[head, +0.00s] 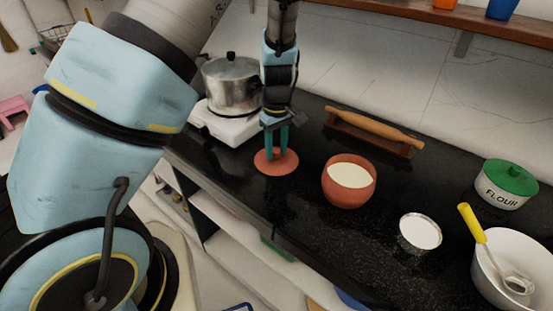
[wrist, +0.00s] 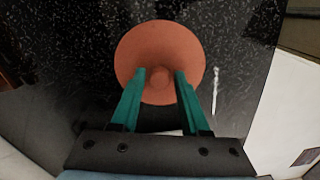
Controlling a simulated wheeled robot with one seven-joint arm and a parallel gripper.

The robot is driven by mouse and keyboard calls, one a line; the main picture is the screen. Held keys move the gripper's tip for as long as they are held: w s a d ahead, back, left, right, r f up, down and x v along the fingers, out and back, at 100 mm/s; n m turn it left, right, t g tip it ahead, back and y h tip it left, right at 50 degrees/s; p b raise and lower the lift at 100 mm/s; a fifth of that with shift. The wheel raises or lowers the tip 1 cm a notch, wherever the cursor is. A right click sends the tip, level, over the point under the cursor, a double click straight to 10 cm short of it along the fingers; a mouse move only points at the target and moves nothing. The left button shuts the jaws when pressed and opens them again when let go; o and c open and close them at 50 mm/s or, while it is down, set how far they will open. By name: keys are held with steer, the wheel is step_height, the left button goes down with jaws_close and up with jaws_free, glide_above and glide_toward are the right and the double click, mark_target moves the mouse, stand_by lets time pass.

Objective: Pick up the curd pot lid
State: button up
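The curd pot lid is a round terracotta disc with a small central knob. It lies flat on the black counter in the head view (head: 290,164) and fills the upper middle of the wrist view (wrist: 160,40). My gripper (head: 277,156) points down over the lid. In the wrist view my gripper (wrist: 161,72) is open, with one teal finger on each side of the knob and a visible gap to it on both sides. I cannot tell how far the fingertips are above the lid. The terracotta pot (head: 349,190) of white curd stands uncovered to the right.
A steel pot (head: 231,83) on a white stove (head: 222,124) stands behind left. A rolling pin (head: 375,128) on a wooden stand is behind right. Further right are a small bowl (head: 420,233), a flour tin (head: 505,186) and a white bowl (head: 492,284). The counter's front edge is near the lid.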

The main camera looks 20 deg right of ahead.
jaws_close()
stand_by(0.4)
